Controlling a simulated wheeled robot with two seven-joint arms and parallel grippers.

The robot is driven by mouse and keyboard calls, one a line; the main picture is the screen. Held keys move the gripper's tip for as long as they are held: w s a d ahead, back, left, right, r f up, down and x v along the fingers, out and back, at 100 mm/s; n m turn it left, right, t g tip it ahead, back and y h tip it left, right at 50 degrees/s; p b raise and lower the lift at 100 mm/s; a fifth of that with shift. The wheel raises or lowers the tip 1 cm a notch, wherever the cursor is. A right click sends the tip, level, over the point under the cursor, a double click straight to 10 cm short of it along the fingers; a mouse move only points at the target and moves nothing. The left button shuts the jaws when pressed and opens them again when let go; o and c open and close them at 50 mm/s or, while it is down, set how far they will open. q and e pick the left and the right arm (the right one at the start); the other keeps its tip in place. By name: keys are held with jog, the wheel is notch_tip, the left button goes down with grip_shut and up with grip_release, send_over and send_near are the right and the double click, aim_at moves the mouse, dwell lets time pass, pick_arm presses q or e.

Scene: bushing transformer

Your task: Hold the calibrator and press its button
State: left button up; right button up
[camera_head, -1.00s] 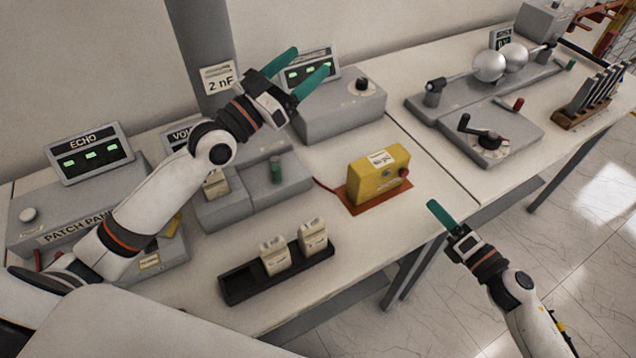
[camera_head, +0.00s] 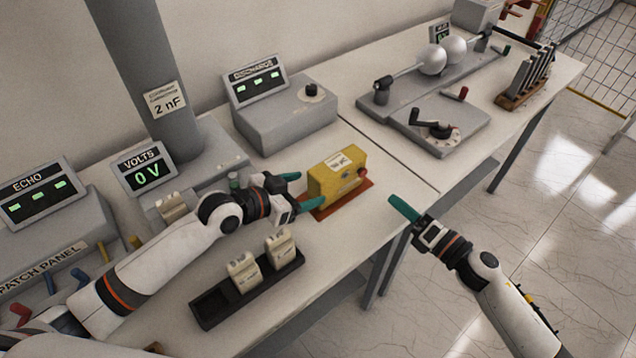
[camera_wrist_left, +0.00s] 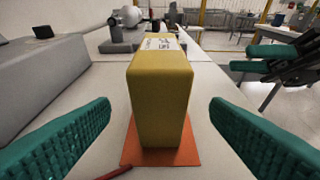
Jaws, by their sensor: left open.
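The calibrator is a yellow box (camera_head: 330,182) with a white label on top and a red button (camera_head: 362,172) on its right end. It stands upright on an orange mat (camera_head: 345,200). My left gripper (camera_head: 300,189) is open at the box's left end, its green fingers pointing at it. In the left wrist view the box (camera_wrist_left: 162,95) stands ahead, between and beyond the two fingers, not visibly touched; its button is hidden there. My right gripper (camera_head: 404,208) is off the table's front edge, to the right of the box. Whether its fingers are apart is unclear.
A black rack (camera_head: 215,308) with two beige blocks (camera_head: 262,262) stands in front of my left arm. A crank unit (camera_head: 440,130) with metal spheres is at the back right. The table right of the mat is clear.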

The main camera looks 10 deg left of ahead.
aim_at(313, 186)
pick_arm(q)
jog(key=x, duration=0.6)
jog(key=c, duration=1.2)
jog(key=shift+c, duration=0.6)
pick_arm(e)
jog(key=shift+c, duration=0.7)
grip_shut()
